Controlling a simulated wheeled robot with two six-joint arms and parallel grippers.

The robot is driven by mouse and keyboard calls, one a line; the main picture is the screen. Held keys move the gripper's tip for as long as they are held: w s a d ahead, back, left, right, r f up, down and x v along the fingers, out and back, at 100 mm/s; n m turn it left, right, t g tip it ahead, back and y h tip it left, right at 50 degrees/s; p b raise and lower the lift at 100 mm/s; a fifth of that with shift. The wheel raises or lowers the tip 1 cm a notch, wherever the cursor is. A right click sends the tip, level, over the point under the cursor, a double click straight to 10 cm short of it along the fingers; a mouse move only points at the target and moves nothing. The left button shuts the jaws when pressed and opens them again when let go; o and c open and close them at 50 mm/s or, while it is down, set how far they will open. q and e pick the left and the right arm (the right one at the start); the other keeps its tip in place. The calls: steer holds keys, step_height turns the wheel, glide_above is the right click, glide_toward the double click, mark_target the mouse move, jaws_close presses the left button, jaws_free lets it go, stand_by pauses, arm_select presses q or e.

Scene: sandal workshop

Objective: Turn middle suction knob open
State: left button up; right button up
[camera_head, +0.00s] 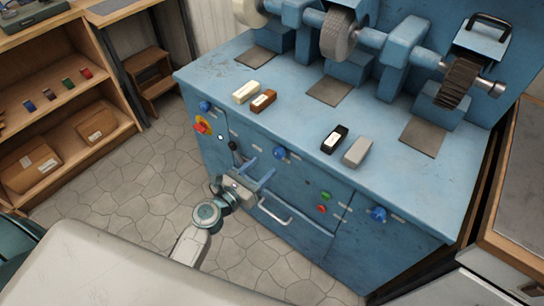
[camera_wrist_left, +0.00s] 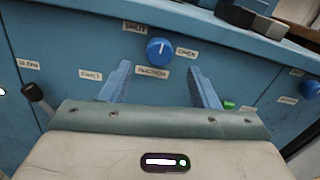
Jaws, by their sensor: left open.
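The middle suction knob (camera_head: 279,153) is a round blue knob on the front of the blue machine cabinet, just under the worktop edge. In the left wrist view the knob (camera_wrist_left: 159,50) has a white mark near its upper right and labels reading SHUT, OPEN and SUCTION around it. My left gripper (camera_head: 260,167) is in front of the cabinet, to the left of and a little below the knob in the head view. Its fingers are apart and empty; in the wrist view the gripper (camera_wrist_left: 163,82) has the knob beyond and between its fingertips. My right gripper is not in view.
Other blue knobs sit at left (camera_head: 205,106) and right (camera_head: 378,214). A black-tipped lever (camera_head: 233,146), a drawer handle (camera_head: 274,212) and green and red buttons (camera_head: 324,202) are near the gripper. Polishing bars lie on the worktop (camera_head: 290,124). Stone floor is clear at left.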

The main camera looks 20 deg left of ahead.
mark_target(276, 155)
arm_select(q)
steer(key=x, duration=0.5)
steer(key=shift+w+p, duration=0.1)
steer(key=shift+p, duration=0.3)
steer(key=c, duration=1)
